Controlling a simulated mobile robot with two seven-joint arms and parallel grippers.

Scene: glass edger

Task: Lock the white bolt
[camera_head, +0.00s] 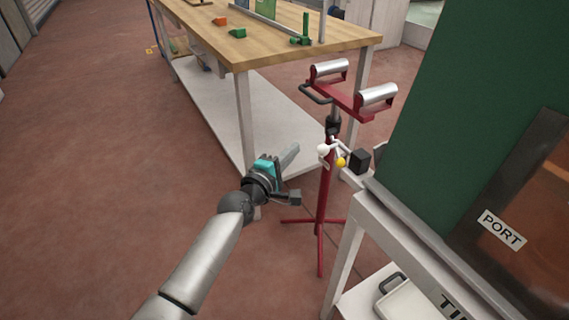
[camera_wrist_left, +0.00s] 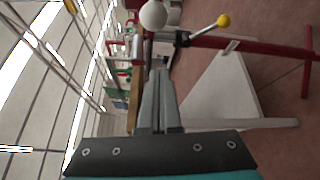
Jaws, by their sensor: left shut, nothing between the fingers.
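The white bolt (camera_head: 323,150) is a white ball-ended handle on the post of a red roller stand (camera_head: 326,190). A yellow ball-ended handle (camera_head: 341,162) sits just beside it. In the left wrist view the white ball (camera_wrist_left: 153,14) shows at the top, above the fingertips, and the yellow ball (camera_wrist_left: 224,20) is to its right. My left gripper (camera_head: 291,154) is shut and empty, left of the white ball and apart from it. It also shows in the left wrist view (camera_wrist_left: 158,80), fingers together. My right gripper is not in view.
A wooden-topped workbench (camera_head: 290,42) with a white lower shelf (camera_head: 215,105) stands behind. A green machine panel (camera_head: 470,90) and a white frame (camera_head: 350,235) stand close on the right. The stand's red legs (camera_head: 300,221) spread on the floor. Open floor (camera_head: 90,150) lies to the left.

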